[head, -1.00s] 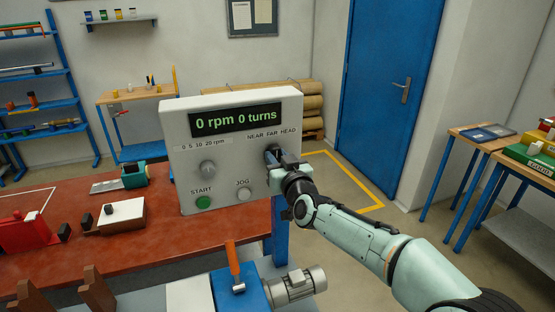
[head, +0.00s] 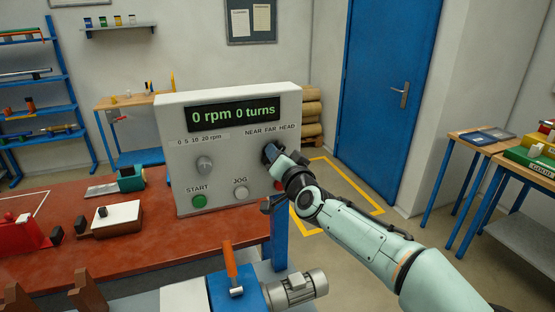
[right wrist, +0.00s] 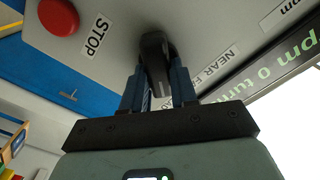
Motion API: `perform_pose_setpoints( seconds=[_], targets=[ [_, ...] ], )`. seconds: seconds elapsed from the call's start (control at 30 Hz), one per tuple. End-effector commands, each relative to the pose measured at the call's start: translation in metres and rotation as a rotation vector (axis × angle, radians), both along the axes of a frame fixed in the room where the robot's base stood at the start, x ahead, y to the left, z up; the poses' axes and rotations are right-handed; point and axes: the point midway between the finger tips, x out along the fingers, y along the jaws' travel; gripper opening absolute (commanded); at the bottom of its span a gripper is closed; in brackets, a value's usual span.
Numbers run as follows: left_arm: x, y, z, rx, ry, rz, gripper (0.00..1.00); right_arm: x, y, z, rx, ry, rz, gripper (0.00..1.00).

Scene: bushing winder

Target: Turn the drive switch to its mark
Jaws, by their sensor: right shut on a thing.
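The grey control box (head: 228,172) stands on the red bench, its display reading "0 rpm 0 turns". The drive switch (right wrist: 154,50) is a dark knob on the right of the panel, under the label "NEAR FAR HEAD" (head: 270,130). My right gripper (head: 274,155) is shut on this switch; in the right wrist view its blue fingers (right wrist: 158,85) stand on both sides of the dark knob. The gripper and arm hide most of the switch in the head view, so I cannot tell which mark it points to. My left gripper is not in view.
A red STOP button (right wrist: 60,17) sits close to my right gripper. A grey speed knob (head: 204,163), a green START button (head: 199,201) and a JOG button (head: 240,193) are on the same panel. An orange-handled lever (head: 230,262) and a motor (head: 297,288) are in front.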

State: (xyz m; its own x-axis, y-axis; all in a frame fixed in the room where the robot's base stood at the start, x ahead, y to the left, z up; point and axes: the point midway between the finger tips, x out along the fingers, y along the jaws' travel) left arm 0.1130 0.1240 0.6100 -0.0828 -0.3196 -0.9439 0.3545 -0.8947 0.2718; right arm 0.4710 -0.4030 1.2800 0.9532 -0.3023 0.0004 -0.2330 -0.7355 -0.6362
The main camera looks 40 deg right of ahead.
Motion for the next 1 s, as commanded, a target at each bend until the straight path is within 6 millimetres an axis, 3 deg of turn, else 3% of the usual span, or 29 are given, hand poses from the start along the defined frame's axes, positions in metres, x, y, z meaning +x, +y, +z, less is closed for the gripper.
perform_pose_setpoints(
  seconds=[0.73,0.77,0.8,0.83,1.0],
  targets=[
    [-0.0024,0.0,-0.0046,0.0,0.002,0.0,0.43,-0.0002,-0.0009,0.0013,0.092,-0.032,-0.001,0.0],
    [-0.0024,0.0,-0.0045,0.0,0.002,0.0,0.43,-0.0002,-0.0009,0.0014,0.092,-0.032,-0.001,0.34],
    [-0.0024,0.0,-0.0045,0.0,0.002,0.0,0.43,-0.0003,-0.0008,0.0012,0.092,-0.032,-0.001,0.47],
    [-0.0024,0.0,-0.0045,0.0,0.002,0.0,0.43,-0.0003,-0.0008,0.0012,0.092,-0.032,-0.001,0.53],
    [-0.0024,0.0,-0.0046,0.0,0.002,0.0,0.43,-0.0001,-0.0007,0.0005,0.091,-0.03,0.0,0.53]
  ],
)
